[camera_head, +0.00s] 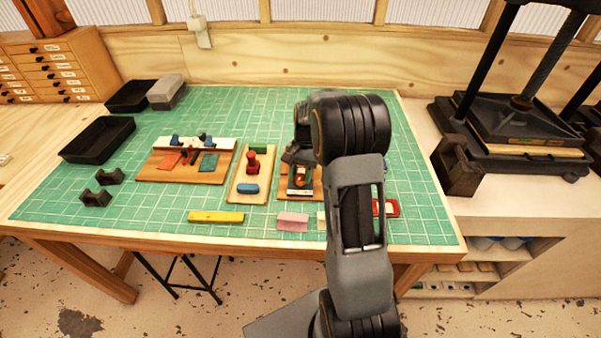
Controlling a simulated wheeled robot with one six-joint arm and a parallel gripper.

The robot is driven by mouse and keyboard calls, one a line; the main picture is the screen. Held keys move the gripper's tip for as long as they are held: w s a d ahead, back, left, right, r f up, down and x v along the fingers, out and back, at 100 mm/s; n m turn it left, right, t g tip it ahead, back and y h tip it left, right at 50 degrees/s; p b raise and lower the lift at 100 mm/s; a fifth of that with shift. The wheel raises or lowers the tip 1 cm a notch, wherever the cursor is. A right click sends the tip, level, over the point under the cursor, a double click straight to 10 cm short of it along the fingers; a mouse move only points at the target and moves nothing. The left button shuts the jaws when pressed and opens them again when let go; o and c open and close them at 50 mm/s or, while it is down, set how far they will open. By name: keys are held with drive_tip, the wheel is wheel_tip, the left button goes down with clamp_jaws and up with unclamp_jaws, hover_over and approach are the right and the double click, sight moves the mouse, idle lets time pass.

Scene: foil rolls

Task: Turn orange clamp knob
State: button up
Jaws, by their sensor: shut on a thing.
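The orange clamp knob (301,181) shows as a small orange spot on a wooden board (286,196) near the middle of the green mat. My gripper (299,171) is directly over it, with its dark fingers coming down around the knob. The gripper is shut on the knob as far as the view shows. My arm and wrist hide much of the board's right side and the rest of the clamp. The knob's turn angle cannot be made out.
Left of it stands a board with a red knob-like piece (253,162) and a blue piece (248,188). A yellow bar (216,217) and a pink block (292,222) lie in front. Black trays (98,139) are at left; a black press (510,130) stands right.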

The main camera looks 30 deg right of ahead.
drive_tip(key=n, duration=0.2)
drive_tip(key=n+h, duration=0.1)
drive_tip(key=n, duration=0.1)
drive_tip(key=shift+w+r+n+g+h, duration=0.1)
drive_tip(key=shift+w+n+g+h, duration=0.05)
drive_tip(key=shift+n+g+h, duration=0.2)
drive_tip(key=n+h, duration=0.1)
drive_tip(key=n, duration=0.2)
drive_tip(key=shift+a+n+p, duration=0.1)
drive_tip(key=shift+n+p, duration=0.15)
drive_tip(key=shift+p, duration=0.1)
drive_tip(key=n+h, duration=0.2)
drive_tip(key=n, duration=0.2)
drive_tip(key=shift+a, duration=0.1)
drive_tip(key=shift+n+h, duration=0.45)
drive_tip(key=shift+n, duration=1.55)
drive_tip(key=o, duration=0.9)
drive_tip(key=b+v, duration=0.1)
drive_tip(key=v, duration=1.2)
drive_tip(key=shift+s+a+r, duration=0.25)
drive_tip(key=shift+r, duration=0.15)
